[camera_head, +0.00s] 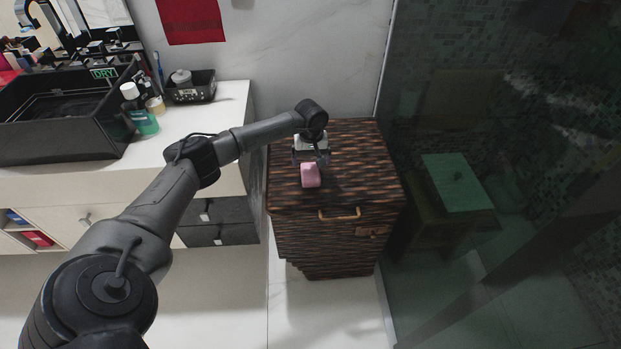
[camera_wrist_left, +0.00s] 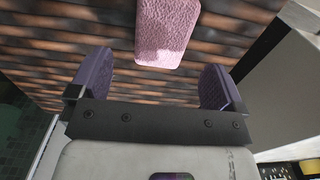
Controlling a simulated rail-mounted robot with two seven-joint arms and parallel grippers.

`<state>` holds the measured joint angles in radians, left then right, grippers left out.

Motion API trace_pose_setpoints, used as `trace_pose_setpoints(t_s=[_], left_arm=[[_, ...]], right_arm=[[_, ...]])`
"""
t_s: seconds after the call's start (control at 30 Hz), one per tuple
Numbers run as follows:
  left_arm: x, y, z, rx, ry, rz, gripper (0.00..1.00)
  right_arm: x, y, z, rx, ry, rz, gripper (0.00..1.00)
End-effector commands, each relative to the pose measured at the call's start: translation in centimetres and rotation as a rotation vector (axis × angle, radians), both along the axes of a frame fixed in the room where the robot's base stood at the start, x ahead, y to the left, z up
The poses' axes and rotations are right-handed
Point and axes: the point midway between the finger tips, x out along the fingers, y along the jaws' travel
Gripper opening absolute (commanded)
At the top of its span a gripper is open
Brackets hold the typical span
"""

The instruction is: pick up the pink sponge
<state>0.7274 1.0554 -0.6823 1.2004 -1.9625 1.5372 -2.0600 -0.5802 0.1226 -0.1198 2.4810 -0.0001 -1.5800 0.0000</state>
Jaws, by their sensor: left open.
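The pink sponge (camera_head: 310,176) lies on the lid of the brown woven hamper (camera_head: 352,187). In the left wrist view the sponge (camera_wrist_left: 166,32) is at the top, cut by the frame edge. My left gripper (camera_head: 311,162) is over the hamper lid, just behind the sponge in the head view. In the left wrist view my left gripper (camera_wrist_left: 158,80) has its two purple-padded fingers wide apart. The sponge shows beyond the fingertips, roughly in line with the gap between them. Nothing is held. My right gripper is not in view.
A white counter (camera_head: 225,112) to the left holds a black sink (camera_head: 62,128), a green bottle (camera_head: 143,120) and a black tray (camera_head: 190,88). A glass panel (camera_head: 430,270) stands right of the hamper. The lid around the sponge is clear.

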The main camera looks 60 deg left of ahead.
Motion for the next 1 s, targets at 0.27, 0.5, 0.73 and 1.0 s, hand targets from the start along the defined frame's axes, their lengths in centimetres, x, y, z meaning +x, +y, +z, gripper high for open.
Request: trace_pose_setpoints(t_s=[0.27,0.5,0.73,1.0], left_arm=[[-0.1,0.0,-1.8,0.0,0.0,0.0,0.96],[-0.2,0.0,-4.9,-0.002,0.001,0.0,0.96],[-0.2,0.0,-6.1,0.0,-0.001,0.0,0.96],[-0.2,0.0,-6.0,0.0,-0.001,0.0,0.83]], right_arm=[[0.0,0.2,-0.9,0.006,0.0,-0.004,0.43],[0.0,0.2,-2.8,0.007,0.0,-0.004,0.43],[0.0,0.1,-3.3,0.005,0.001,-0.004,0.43],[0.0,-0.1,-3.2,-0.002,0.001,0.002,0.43]])
